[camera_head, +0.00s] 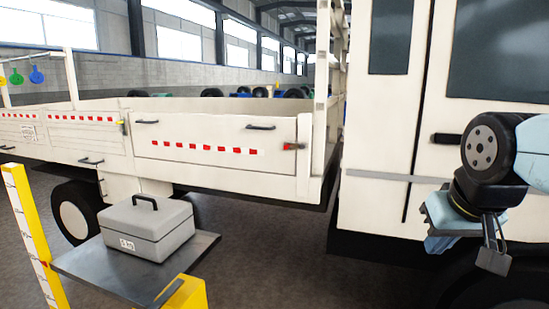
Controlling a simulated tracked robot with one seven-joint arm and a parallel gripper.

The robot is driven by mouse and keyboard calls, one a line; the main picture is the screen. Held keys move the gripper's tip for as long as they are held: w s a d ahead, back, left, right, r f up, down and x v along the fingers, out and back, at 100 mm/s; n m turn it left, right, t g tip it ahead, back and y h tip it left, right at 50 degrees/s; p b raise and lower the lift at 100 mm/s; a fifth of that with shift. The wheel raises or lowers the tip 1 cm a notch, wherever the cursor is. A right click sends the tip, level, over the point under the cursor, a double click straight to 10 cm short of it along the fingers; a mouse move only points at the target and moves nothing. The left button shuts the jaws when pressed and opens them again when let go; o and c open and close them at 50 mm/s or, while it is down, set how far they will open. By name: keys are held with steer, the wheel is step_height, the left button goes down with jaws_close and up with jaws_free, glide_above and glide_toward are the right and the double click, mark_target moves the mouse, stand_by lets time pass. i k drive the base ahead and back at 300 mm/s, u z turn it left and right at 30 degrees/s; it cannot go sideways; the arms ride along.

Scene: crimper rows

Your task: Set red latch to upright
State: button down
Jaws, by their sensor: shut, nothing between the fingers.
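The red latch (292,146) is a small handle at the right end of the white truck side panel (220,148). It looks roughly level, lying sideways rather than upright. It is small in the picture, so its fine shape is hard to tell. My gripper (494,258) hangs at the right, in front of the truck cab, with its fingers shut and empty. It is well to the right of the red latch and lower in the picture, not touching it.
A yellow latch (122,123) sits at the panel's left end. A grey metal box (147,228) stands on a dark platform (200,248) at the front left, beside a yellow post (34,236). The cab (395,140) fills the right. Bare floor shows between platform and cab.

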mark_target(293, 145)
steer(key=u, duration=0.15)
steer(key=i, duration=1.6)
steer(key=z, duration=0.5)
